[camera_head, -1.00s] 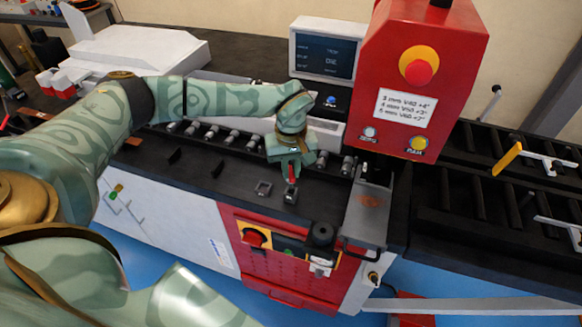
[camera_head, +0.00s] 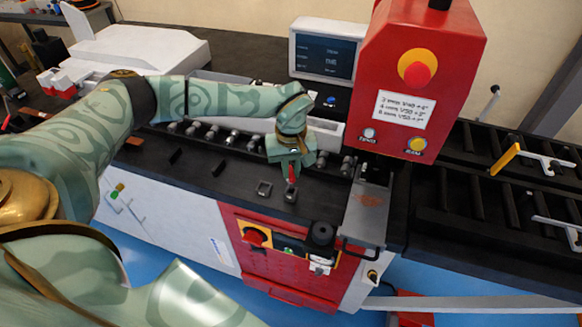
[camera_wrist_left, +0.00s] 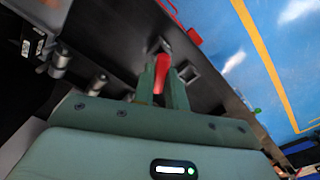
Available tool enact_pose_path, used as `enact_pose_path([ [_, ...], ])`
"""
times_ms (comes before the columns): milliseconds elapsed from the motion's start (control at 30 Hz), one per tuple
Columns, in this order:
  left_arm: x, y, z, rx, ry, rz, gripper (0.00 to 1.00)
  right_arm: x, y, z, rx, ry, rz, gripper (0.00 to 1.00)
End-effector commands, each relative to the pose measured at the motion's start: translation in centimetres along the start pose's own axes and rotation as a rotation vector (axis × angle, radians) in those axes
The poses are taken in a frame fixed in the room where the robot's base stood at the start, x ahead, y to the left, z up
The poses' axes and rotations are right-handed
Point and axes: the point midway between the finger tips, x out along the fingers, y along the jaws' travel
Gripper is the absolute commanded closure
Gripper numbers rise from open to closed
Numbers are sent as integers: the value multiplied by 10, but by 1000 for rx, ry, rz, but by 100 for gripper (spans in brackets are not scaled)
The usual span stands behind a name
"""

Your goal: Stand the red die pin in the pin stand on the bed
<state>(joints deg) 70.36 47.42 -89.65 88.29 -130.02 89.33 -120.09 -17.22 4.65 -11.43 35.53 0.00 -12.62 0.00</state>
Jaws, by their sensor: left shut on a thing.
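My left gripper (camera_head: 291,170) is shut on the red die pin (camera_head: 291,178) above the dark bed (camera_head: 225,182). The pin points down and looks about upright in the head view. Two small grey square holders sit on the bed: a left one (camera_head: 264,188) and a right one (camera_head: 290,195), right below the pin. I cannot tell which is the pin stand, or whether the pin's lower end touches the right one. In the left wrist view the red pin (camera_wrist_left: 162,68) sticks out between the fingers, beside a square holder (camera_wrist_left: 188,73). My right gripper is not in view.
A row of metal rollers (camera_head: 232,136) runs behind the gripper. The red control head (camera_head: 420,70) and a grey plate (camera_head: 368,205) stand to the right. A black knob (camera_head: 320,235) is at the front edge. The bed left of the holders is mostly clear.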

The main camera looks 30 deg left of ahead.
Motion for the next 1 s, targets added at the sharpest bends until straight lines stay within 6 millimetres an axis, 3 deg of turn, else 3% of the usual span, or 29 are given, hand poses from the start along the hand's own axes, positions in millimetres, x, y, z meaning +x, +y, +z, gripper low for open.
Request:
enact_pose_path([
  [1000, 2, 0, 0, 1, 0, 0, 100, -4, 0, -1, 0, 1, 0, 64],
])
